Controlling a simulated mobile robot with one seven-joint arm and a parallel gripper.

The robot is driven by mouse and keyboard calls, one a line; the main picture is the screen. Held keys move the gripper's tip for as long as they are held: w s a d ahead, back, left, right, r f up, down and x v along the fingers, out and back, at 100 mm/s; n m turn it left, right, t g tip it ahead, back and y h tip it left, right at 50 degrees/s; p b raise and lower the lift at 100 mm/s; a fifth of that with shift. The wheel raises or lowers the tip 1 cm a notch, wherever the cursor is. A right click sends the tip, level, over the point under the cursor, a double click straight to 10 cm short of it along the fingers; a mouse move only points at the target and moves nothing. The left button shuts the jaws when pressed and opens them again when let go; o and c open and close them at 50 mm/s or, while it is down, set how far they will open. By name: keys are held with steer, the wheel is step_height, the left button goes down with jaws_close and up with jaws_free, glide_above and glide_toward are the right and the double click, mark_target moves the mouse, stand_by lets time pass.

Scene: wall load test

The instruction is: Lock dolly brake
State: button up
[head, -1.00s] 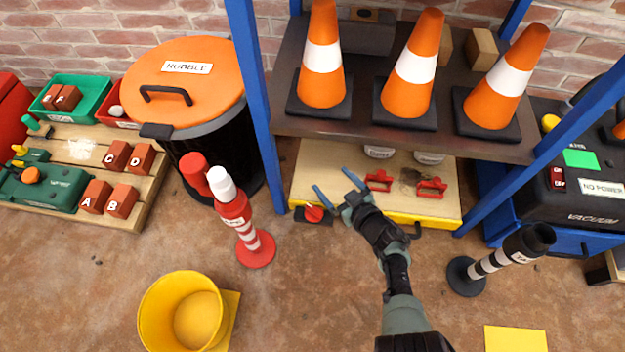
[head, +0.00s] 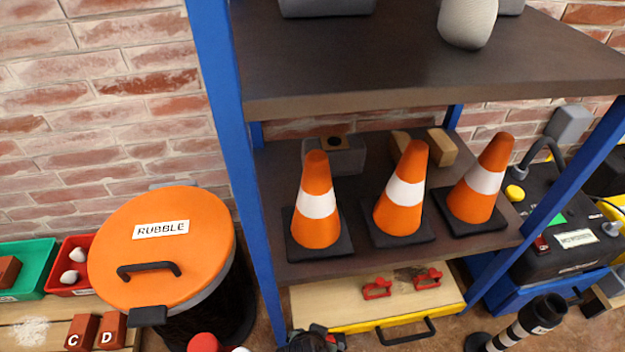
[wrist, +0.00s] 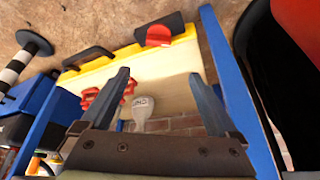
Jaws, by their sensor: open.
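The dolly (head: 352,308) is a low pale wooden deck with a yellow front edge and a black handle (head: 407,332), under the shelf. In the wrist view its deck (wrist: 165,62) lies beyond my fingers. The brake is likely the red part on a black base (wrist: 158,36) at one corner of the dolly, apart from my fingers. Two red clamps (head: 377,289) (head: 428,279) sit on the deck. My gripper (wrist: 160,88) is open, with nothing seen held between its fingers. In the head view only a dark part near the bottom edge shows, and the fingertips cannot be made out.
Blue shelf posts (head: 228,150) flank the dolly. Three orange cones (head: 317,205) stand on the shelf above.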

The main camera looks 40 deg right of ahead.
steer(key=b+x, duration=0.3)
steer(key=x, duration=0.1)
steer(key=b+x, duration=0.3)
steer(key=x, duration=0.1)
steer(key=s+b+x, duration=0.1)
steer(key=b+x, duration=0.3)
steer(key=shift+w+a+f, duration=0.1)
steer(key=shift+a+f, duration=0.25)
steer(key=shift+f, duration=0.05)
steer(key=c, duration=1.4)
